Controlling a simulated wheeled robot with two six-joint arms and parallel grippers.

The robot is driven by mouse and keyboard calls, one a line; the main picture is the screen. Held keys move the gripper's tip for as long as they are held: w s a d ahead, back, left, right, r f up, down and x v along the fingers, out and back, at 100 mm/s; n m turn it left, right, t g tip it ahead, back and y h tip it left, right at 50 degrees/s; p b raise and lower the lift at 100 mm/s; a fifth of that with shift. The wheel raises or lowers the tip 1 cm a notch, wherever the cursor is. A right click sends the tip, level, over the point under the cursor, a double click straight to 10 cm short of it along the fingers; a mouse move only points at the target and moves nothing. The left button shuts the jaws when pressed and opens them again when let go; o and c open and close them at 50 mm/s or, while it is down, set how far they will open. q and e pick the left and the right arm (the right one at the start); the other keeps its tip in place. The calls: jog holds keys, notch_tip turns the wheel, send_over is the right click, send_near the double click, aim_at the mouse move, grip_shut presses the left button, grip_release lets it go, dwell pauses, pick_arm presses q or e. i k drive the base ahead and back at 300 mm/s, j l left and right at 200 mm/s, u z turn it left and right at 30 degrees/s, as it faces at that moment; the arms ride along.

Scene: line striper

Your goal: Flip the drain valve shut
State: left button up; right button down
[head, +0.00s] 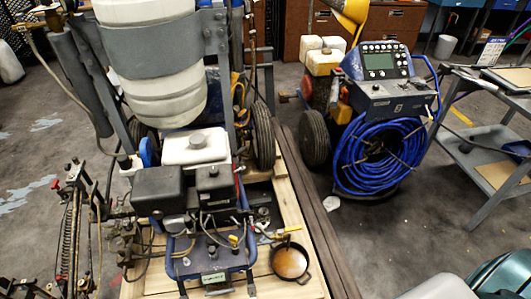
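A line striper machine with a white tank (150,60) and an engine stands on a wooden pallet. Low on its right side, a small fitting with a yellow lever (289,230) looks like the drain valve. It is too small to tell whether the lever is open or shut. A round dark pan (290,262) holding orange-brown liquid sits on the pallet just below it. Another small yellow part (233,240) shows at the machine's front.
A second machine with a coiled blue hose (380,155) stands to the right, beyond dark beams (316,205) along the pallet. A metal cart (480,140) is at the far right. Hoses and rods crowd the left. Grey floor (390,235) lies open at right of the pallet.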

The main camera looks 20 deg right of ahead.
aim_at(288, 229)
jog(key=z, duration=0.95)
